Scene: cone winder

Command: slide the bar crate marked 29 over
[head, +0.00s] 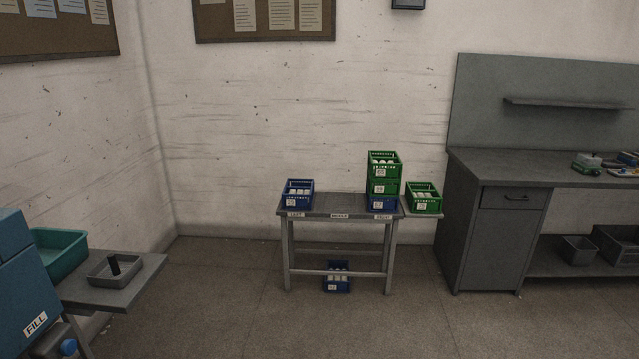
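A small grey table (338,207) stands against the back wall, with labels along its front edge that seem to read left, middle and right. A blue crate (298,194) with white contents sits at its left end. A stack at its right end has a blue crate (383,203) at the bottom and green crates (383,171) above. Another green crate (423,198) sits on a lower side shelf to the right. A blue crate (337,278) stands low under the table. Each crate has a white tag, too small to read, so I cannot tell which is 29. Neither gripper shows.
A grey workbench (500,200) with bins below stands at the right. At the left are a blue machine marked FILL (30,290), a teal tray (60,252) and a grey tray (122,270) on a ledge. The floor before the table is clear, as is the tabletop's middle.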

